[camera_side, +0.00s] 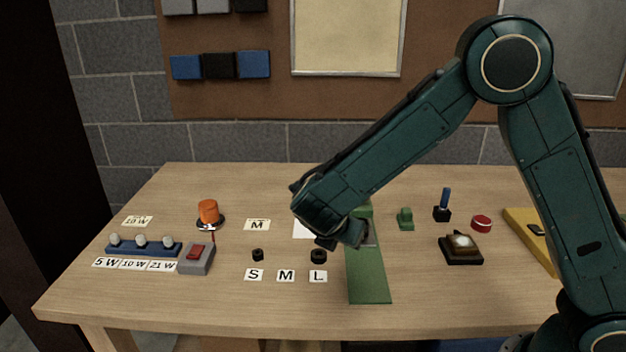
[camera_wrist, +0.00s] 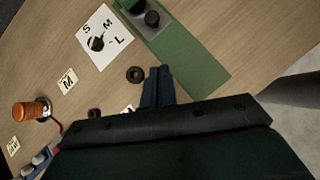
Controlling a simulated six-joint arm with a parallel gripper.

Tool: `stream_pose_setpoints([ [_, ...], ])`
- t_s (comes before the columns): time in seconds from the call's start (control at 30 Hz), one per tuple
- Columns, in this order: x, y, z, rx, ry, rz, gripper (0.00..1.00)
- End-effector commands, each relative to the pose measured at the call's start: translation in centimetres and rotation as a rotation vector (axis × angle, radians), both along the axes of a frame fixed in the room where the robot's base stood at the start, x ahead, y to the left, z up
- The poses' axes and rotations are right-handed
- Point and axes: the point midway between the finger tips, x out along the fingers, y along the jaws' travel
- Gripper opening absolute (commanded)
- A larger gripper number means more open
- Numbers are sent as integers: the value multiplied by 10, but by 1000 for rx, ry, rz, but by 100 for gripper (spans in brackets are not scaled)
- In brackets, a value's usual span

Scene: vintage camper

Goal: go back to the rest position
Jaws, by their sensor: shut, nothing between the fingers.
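My gripper (camera_side: 328,241) hangs low over the middle of the table (camera_side: 210,310), beside the green strip (camera_side: 370,285). In the wrist view its two dark fingers (camera_wrist: 158,75) are together with nothing between them. A larger black ring (camera_side: 318,256) lies on the table close to the fingers; it also shows in the wrist view (camera_wrist: 134,74), apart from them. A smaller black ring (camera_side: 257,254) lies to its left. My arm hides part of the strip and of a white card behind it; the wrist view shows this card (camera_wrist: 88,47) with S, M, L and a dark knob.
Letter cards (camera_side: 286,275) lie in front of the rings. An orange lamp (camera_side: 208,211), a red-switch box (camera_side: 197,258) and a blue bulb holder (camera_side: 150,249) stand left.

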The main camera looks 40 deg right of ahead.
Motion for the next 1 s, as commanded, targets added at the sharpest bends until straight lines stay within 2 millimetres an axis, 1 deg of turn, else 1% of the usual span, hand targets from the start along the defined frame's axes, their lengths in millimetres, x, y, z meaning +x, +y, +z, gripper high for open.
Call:
stream_pose_setpoints([
  [0.23, -17, -16, 33, 172, -138, -193, 0],
  [0.47, -42, -30, 64, 351, -273, -408, 0],
  [0.7, -73, -40, 93, 524, -401, -628, 0],
  [1.0, -117, -49, 122, 726, -537, -900, 0],
])
